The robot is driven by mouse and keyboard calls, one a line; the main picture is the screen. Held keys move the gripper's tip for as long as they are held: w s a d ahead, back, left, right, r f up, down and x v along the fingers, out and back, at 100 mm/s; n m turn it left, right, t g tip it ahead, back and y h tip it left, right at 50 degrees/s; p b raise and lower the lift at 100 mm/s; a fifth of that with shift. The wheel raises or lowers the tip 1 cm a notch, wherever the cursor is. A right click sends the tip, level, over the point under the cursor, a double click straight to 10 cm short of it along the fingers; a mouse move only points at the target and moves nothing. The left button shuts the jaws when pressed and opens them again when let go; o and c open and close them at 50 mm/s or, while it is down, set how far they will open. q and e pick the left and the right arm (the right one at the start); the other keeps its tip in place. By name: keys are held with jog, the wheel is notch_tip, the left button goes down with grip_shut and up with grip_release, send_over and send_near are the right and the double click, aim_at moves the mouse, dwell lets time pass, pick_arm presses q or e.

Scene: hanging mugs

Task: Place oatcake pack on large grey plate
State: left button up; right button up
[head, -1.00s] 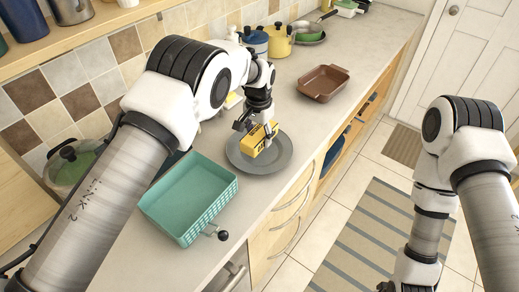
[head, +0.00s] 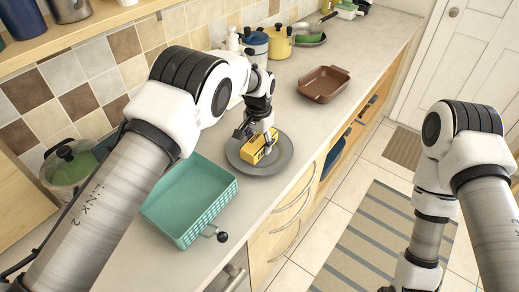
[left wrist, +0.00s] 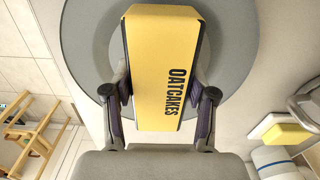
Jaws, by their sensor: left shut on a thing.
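The yellow oatcake pack (head: 258,150) is over the large grey plate (head: 279,165) on the counter in the head view. In the left wrist view the pack (left wrist: 160,68), lettered OATCAKES, lies between the fingers of my left gripper (left wrist: 163,100), with the plate (left wrist: 232,72) beneath it. My left gripper (head: 259,134) is shut on the pack. I cannot tell whether the pack touches the plate. In the head view my right arm hangs over the floor at the right, and its fingers are not clearly visible at the lower edge.
A teal basket (head: 188,198) stands just in front of the plate. A brown baking dish (head: 323,84) is farther back, with bare counter between. A yellow pot (head: 280,42) and a blue pot (head: 256,41) stand near the wall. A lidded pot (head: 68,166) is at the left.

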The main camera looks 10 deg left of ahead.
pick_arm(q)
jog(key=shift+f, duration=0.15)
jog(key=o, duration=1.6)
notch_tip(320, 180, up, 12)
jog(key=shift+f, duration=0.1)
